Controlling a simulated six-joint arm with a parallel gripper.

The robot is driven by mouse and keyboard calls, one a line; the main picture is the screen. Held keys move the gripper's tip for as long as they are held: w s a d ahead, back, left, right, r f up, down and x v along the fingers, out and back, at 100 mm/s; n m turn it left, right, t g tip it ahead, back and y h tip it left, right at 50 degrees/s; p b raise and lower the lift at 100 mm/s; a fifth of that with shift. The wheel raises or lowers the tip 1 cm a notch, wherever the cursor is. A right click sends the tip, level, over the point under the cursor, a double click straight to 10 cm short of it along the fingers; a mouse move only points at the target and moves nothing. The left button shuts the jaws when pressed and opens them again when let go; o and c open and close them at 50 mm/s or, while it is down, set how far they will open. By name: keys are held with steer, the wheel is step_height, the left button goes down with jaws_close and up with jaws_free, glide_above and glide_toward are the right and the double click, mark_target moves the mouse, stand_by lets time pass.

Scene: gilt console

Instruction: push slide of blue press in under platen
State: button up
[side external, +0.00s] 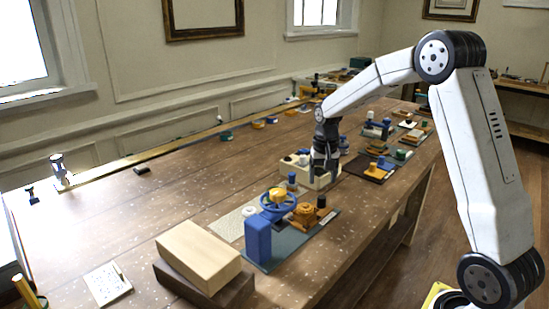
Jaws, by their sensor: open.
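The blue press (258,240) seems to be the blue upright block with a blue handwheel (279,204) beside it, on a dark teal base plate (318,221) near the table's front edge. A yellow-orange part sits at the wheel, and an orange part (304,214) stands to its right. I cannot tell which part is the slide or the platen. My gripper (322,178) points down behind and right of the press, apart from it, over or beside a cream box. Its jaws are open, dark and small in this view; I see nothing held.
A cream box (301,172) with dark and blue knobs is by my gripper. A pale wooden block on a dark brown block (200,258) stands front left of the press. Other small devices (377,168) line the right side. The table's left middle (140,215) is mostly clear.

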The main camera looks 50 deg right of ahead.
mark_target(322, 196)
steer(key=shift+w+d, duration=0.1)
steer(key=shift+d, duration=0.4)
steer(key=shift+f, duration=0.1)
steer(key=shift+f, duration=3.75)
jaws_close()
